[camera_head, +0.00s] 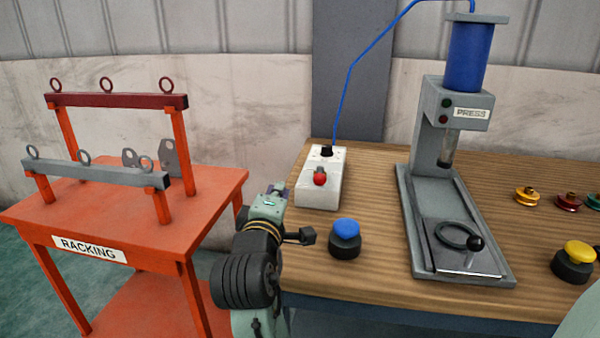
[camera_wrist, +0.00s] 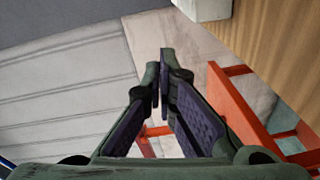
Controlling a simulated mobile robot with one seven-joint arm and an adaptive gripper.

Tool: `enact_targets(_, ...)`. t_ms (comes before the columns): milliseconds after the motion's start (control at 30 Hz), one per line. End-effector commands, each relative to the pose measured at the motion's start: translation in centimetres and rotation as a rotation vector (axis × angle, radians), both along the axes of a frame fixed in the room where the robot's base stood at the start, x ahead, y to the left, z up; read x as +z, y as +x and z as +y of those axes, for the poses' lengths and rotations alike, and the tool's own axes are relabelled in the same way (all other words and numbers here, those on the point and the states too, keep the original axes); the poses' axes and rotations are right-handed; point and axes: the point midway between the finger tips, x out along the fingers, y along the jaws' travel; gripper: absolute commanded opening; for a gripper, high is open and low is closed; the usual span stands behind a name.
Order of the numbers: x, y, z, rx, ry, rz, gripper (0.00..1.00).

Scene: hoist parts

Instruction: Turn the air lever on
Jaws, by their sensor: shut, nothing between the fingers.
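A white box (camera_head: 318,188) lies on the wooden bench near its left edge. On its top is a red knob (camera_head: 320,177), which looks like the air lever; its exact position is too small to tell. Behind the knob is a black fitting (camera_head: 327,151) with a blue hose rising from it. My gripper (camera_head: 277,188) is just left of the box, apart from it. In the wrist view my gripper (camera_wrist: 163,75) has its fingertips together, with nothing between them. A white corner, likely of the box (camera_wrist: 207,8), shows at the top edge there; the knob is out of that view.
The blue hose (camera_head: 350,75) runs up to the press (camera_head: 462,100) at right. A blue button (camera_head: 346,230) and a yellow button (camera_head: 577,252) stand on the wooden bench (camera_head: 375,270). An orange racking table (camera_head: 110,215) stands at left. Small coloured pulleys (camera_head: 527,195) lie at far right.

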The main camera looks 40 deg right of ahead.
Motion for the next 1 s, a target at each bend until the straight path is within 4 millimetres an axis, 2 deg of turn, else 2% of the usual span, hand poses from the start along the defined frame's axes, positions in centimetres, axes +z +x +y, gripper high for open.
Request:
enact_targets(300,-0.1,4.9,-4.8,0.0,-0.001,-0.001,0.0)
enact_targets(400,-0.5,3.6,-6.3,-0.003,0.0,-0.002,0.0)
enact_targets(600,-1.0,2.8,-7.7,0.0,-0.001,-0.004,0.0)
enact_targets(1000,-1.1,2.6,-7.9,0.002,-0.002,-0.004,0.0)
